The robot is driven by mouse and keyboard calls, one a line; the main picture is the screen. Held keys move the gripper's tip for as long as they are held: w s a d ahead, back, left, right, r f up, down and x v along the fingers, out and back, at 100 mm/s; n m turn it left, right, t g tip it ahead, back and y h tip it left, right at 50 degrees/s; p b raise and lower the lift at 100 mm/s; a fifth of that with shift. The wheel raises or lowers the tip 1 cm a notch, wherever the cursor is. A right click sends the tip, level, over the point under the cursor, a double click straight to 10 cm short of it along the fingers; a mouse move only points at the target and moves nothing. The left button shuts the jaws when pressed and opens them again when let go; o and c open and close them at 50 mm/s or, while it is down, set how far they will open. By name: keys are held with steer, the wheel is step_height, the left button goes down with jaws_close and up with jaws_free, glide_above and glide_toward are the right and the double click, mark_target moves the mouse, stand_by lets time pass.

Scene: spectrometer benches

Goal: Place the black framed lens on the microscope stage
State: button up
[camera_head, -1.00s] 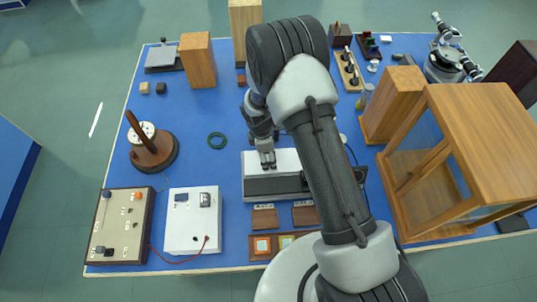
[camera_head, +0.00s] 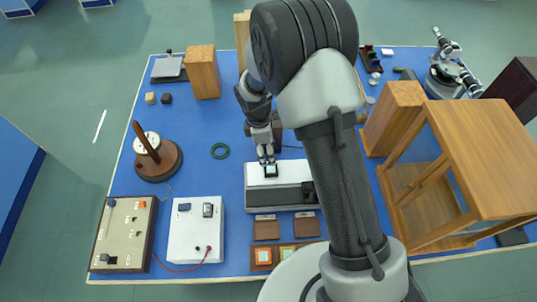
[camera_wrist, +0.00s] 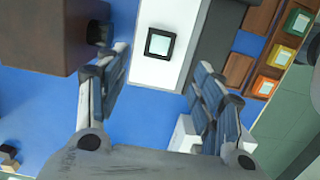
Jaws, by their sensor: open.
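The black framed lens (camera_head: 271,171) lies on the white top of a long white-and-grey instrument (camera_head: 256,200) near the middle of the bench. In the wrist view the lens (camera_wrist: 160,44) is a black square frame around a pale pane, flat on the white surface. My gripper (camera_head: 266,157) is just behind and above it, fingers pointing down. In the wrist view the gripper (camera_wrist: 161,66) is open, and the lens shows between and beyond the fingertips with nothing held. A microscope-like instrument (camera_head: 450,72) stands at the far right; I cannot make out its stage.
A wooden rack with orange (camera_wrist: 264,86), yellow (camera_wrist: 280,56) and green (camera_wrist: 298,22) framed pieces lies beside the instrument. A brown block (camera_wrist: 42,30) stands close to the gripper. A wooden glass-sided case (camera_head: 470,150) fills the right.

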steer(key=s+d+r+m+t, duration=0.1)
steer(key=s+d+r+m, duration=0.15)
steer(key=r, duration=0.55)
steer(key=s+d+r+m, duration=0.2)
steer(key=r+m, duration=0.1)
steer(key=r, duration=0.4)
steer(key=s+d+r+m+t, duration=0.1)
steer(key=s+d+r+m, duration=0.15)
steer(key=r, duration=0.55)
steer(key=s+d+r+m+t, duration=0.1)
steer(key=s+r+m, duration=0.1)
steer(key=s, duration=0.4)
steer(key=s+d+r+m+y, duration=0.1)
steer(key=s+d+r+m, duration=0.1)
steer(key=s, duration=0.4)
steer(key=s+d+r+m+t, duration=0.1)
steer(key=s+r+m, duration=0.3)
steer(key=s+m, duration=0.2)
steer(key=shift+d+t, duration=0.3)
